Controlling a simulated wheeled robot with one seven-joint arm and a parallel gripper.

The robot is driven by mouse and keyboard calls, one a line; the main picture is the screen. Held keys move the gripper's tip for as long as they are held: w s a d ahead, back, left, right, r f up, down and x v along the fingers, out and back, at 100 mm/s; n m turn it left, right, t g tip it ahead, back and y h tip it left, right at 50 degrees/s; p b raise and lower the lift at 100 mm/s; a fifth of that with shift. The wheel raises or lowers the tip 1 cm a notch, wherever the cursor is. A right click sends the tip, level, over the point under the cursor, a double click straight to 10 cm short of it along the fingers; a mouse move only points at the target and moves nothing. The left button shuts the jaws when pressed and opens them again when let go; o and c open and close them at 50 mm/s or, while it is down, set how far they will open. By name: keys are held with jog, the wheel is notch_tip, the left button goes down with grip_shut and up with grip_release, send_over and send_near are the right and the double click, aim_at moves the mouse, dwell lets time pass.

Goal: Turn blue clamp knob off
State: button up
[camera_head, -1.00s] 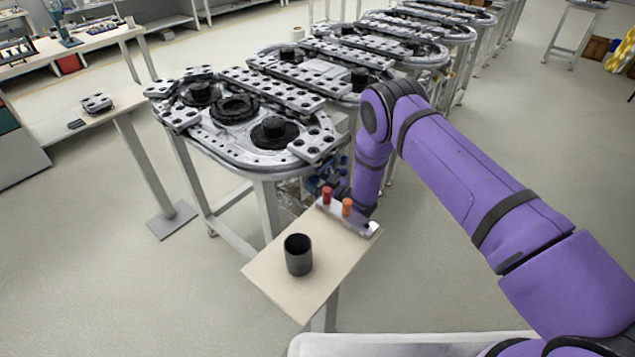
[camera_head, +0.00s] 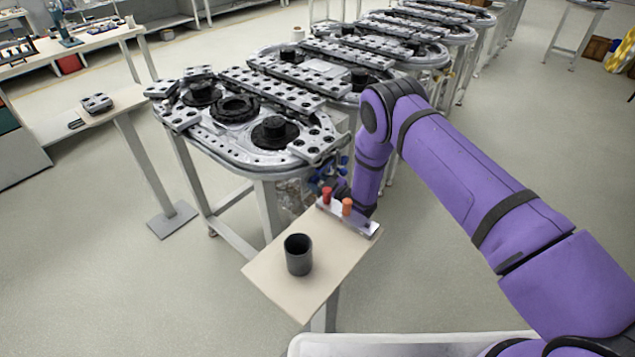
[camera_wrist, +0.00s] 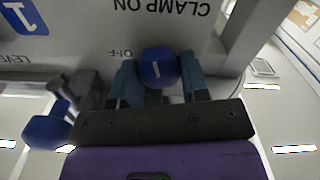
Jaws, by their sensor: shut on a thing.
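My gripper (camera_wrist: 158,80) is shut on the knob, with one blue-grey finger on each side. A second blue knob or handle (camera_wrist: 45,133) is at the left, beside a grey block. In the head view small blue parts (camera_head: 342,165) show under the front of the ring track, partly behind my purple arm. My gripper is hidden there.
In the head view a small beige table (camera_head: 265,270) bears a dark cup (camera_head: 298,255) and a bracket with a red (camera_head: 326,196) and an orange knob (camera_head: 347,206). It stands close to my arm. The ring track (camera_head: 250,170) is behind. Open floor lies at the left.

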jog(key=n, duration=0.4)
jog(key=shift+s+f+n, duration=0.1)
jog(key=shift+n, duration=0.2)
jog(key=n, duration=0.3)
jog(key=shift+a+n, duration=0.1)
jog(key=shift+n, duration=0.2)
jog(key=n, duration=0.6)
jog(key=shift+f+n, duration=0.15)
jog(key=shift+n, duration=0.25)
jog(key=o, duration=0.9)
jog(key=v, duration=1.1)
